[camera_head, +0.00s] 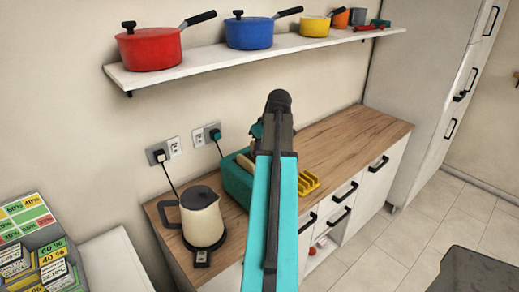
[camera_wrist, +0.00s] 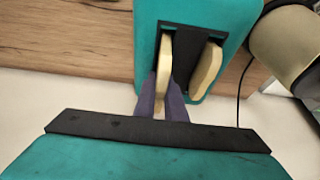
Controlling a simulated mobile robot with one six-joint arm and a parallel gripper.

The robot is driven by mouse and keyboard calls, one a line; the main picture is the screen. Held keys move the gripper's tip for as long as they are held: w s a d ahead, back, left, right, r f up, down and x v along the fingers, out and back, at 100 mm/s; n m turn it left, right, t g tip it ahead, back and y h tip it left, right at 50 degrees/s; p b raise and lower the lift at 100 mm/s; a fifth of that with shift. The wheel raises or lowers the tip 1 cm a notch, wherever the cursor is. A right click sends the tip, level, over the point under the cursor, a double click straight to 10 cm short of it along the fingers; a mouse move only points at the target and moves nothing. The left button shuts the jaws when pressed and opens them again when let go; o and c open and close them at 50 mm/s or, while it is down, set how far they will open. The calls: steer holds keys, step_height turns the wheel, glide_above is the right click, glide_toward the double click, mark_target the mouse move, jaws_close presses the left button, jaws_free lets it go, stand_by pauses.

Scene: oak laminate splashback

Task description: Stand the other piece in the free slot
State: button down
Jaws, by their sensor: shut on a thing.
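The teal toaster (camera_head: 236,183) stands on the wooden counter, partly behind my arm. In the wrist view, the toaster (camera_wrist: 152,12) has a dark slotted top with two pale bread slices in it. My gripper (camera_wrist: 162,95) is shut on the left slice (camera_wrist: 166,50), which still sits in its slot. The right slice (camera_wrist: 207,68) stands in the other slot, apart from the fingers. A yellow rack (camera_head: 309,181) with upright dividers is on the counter right of my arm, partly hidden by it.
A cream kettle (camera_head: 203,218) stands left of the toaster and shows at the wrist view's upper right (camera_wrist: 284,42). A shelf (camera_head: 200,66) with pots runs above. Two plugged sockets (camera_head: 165,150) are on the wall. The counter (camera_head: 365,138) is clear beyond the rack.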

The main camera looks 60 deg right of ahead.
steer(key=shift+f+b, duration=0.35)
steer(key=shift+f, duration=0.5)
steer(key=shift+s+a+f, duration=0.1)
steer(key=shift+f, duration=0.15)
steer(key=shift+s+a+f+b, duration=0.2)
steer(key=shift+f+b, duration=0.2)
steer(key=shift+f, duration=0.15)
steer(key=c, duration=1.8)
jaws_free()
steer(key=shift+c, duration=0.2)
steer(key=shift+r, duration=0.15)
steer(key=shift+o, duration=0.5)
steer(key=shift+w+d+r+p, duration=0.15)
steer(key=shift+r+p, duration=0.35)
steer(key=shift+r, duration=0.05)
steer(key=shift+w+d+r+p, duration=0.1)
steer(key=shift+d+r+p, duration=0.05)
steer(key=shift+r+p, duration=1.65)
steer(key=shift+r, duration=1.15)
